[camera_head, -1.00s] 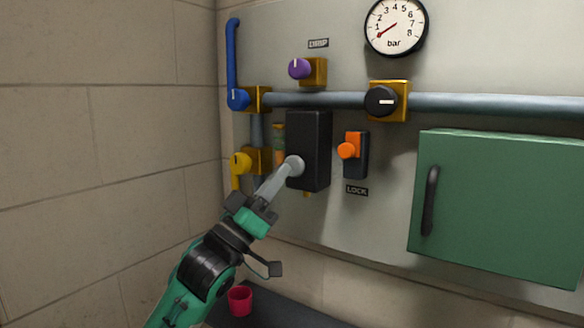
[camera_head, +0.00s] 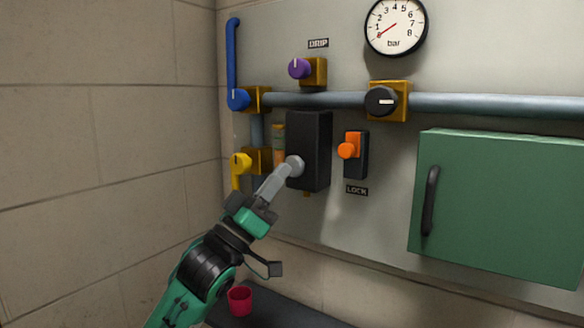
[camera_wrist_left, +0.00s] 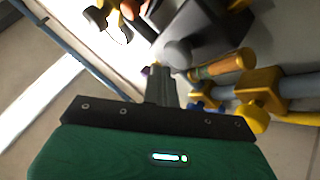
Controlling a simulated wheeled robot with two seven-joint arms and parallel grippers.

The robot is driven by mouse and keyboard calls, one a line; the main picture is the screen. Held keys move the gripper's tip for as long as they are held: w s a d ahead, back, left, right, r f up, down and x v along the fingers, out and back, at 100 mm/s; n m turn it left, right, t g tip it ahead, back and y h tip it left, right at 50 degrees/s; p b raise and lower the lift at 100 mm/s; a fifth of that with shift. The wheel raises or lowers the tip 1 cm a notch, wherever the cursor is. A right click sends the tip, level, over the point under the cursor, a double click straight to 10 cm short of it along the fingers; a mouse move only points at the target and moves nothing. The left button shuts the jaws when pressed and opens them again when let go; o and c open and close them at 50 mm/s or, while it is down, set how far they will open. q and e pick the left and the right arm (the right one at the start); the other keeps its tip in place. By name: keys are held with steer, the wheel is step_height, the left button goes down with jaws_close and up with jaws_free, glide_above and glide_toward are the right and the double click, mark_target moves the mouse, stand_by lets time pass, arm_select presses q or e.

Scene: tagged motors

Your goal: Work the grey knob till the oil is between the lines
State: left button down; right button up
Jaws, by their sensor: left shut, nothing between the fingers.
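The grey knob (camera_head: 295,165) is on the front of a black box (camera_head: 312,140) on the wall panel. It also shows in the left wrist view (camera_wrist_left: 178,54). My left gripper (camera_head: 278,178) is shut and empty, with its tips close below and left of the knob; I cannot tell whether they touch it. In the left wrist view the grey fingers (camera_wrist_left: 160,84) are together. A narrow amber oil glass (camera_head: 279,140) stands left of the box, partly hidden by it. It lies sideways in the left wrist view (camera_wrist_left: 220,67); its lines are too small to read. My right gripper is not in view.
A yellow valve (camera_head: 241,163) and a blue-handled valve (camera_head: 238,98) are left of the box. An orange lock knob (camera_head: 349,149) is right of it. A purple drip knob (camera_head: 300,68) is above. A red cup (camera_head: 239,301) stands below.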

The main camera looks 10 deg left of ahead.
arm_select(q)
steer(key=shift+w, duration=0.15)
steer(key=shift+w+d, duration=0.15)
steer(key=shift+w, duration=0.1)
steer(key=shift+w+d, duration=0.3)
steer(key=shift+w, duration=0.55)
stand_by(1.2)
steer(key=shift+s, duration=0.1)
stand_by(0.4)
steer(key=shift+s+a, duration=0.2)
steer(key=shift+s, duration=0.35)
steer(key=shift+s+a, duration=0.2)
steer(key=shift+s, duration=0.3)
steer(key=s, duration=0.1)
steer(key=s+a, duration=0.1)
steer(key=s, duration=0.2)
steer(key=shift+s+a, duration=0.35)
steer(key=shift+s, duration=0.05)
